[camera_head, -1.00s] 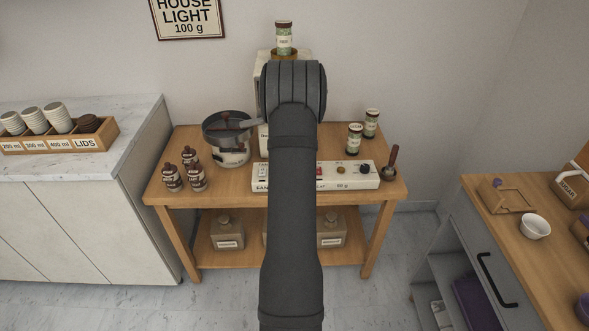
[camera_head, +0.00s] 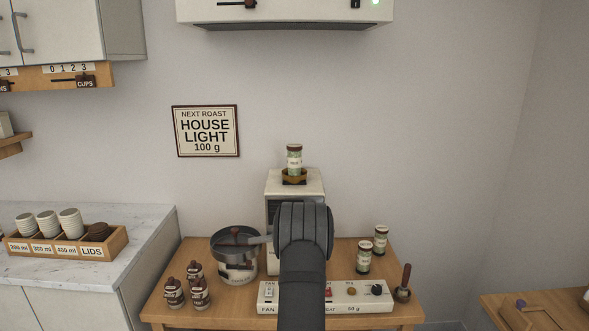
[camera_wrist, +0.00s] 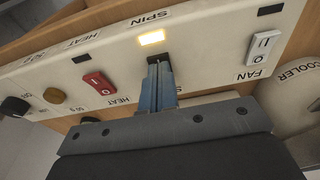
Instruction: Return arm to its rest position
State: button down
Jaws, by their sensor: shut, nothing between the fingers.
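My gripper (camera_wrist: 157,68) is shut and empty in the wrist view. I cannot tell whether the tips touch the panel. In the head view my dark arm rises in front of the table and hides the middle of the panel (camera_head: 345,298); the gripper is hidden behind the arm there.
A pan-topped canister (camera_head: 236,265) and several small dark-capped bottles (camera_head: 195,285) stand left of my arm. Two jars (camera_head: 364,258) and a dark-handled tool (camera_head: 403,284) stand right. A jar (camera_head: 294,160) sits on the machine (camera_head: 310,183) behind. A wall hood (camera_head: 285,12) hangs above.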

jog(key=shift+r, duration=0.1)
jog(key=shift+r, duration=4.35)
jog(key=s+d+r+m+t, duration=0.1)
jog(key=s+d+r, duration=0.3)
jog(key=s+r, duration=0.2)
jog(key=s+d+r+m+t, duration=0.1)
jog(key=s+d+r+m, duration=0.1)
jog(key=s+r, duration=0.4)
jog(key=shift+d+r+m, duration=0.3)
jog(key=shift+d+r, duration=0.45)
jog(key=shift+d, duration=0.15)
jog(key=c, duration=2.1)
grip_release()
